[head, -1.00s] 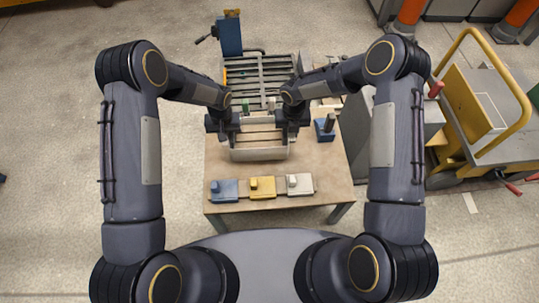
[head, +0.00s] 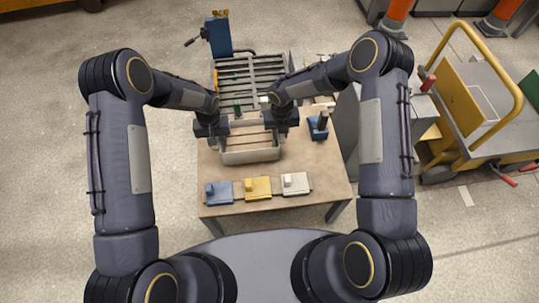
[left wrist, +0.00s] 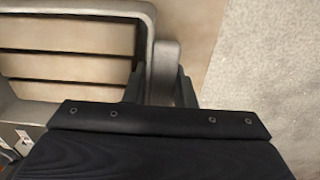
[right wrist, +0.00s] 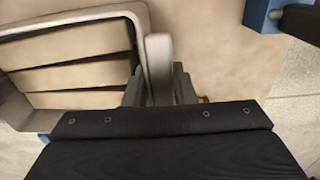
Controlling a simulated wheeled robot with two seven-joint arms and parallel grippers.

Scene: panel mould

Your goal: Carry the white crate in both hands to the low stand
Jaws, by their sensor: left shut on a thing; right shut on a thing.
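The white crate (head: 250,156) is over the table in the head view, between my two grippers. It is open at the top, with brown strips showing through its slatted inside. My left gripper (head: 214,136) is shut on its left side; the left wrist view shows the fingers at a grey-white handle (left wrist: 164,70) beside the crate wall. My right gripper (head: 281,132) is shut on the right side, at the matching handle (right wrist: 158,65). Whether the crate touches the tabletop is unclear. I cannot tell which thing is the low stand.
Blue (head: 219,193), yellow (head: 257,188) and white (head: 295,183) blocks line the table's (head: 325,170) near edge. A blue block with a dark post (head: 318,127) stands right of the crate. A grey slatted rack (head: 245,73) lies behind; a yellow-railed trolley (head: 490,100) stands right.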

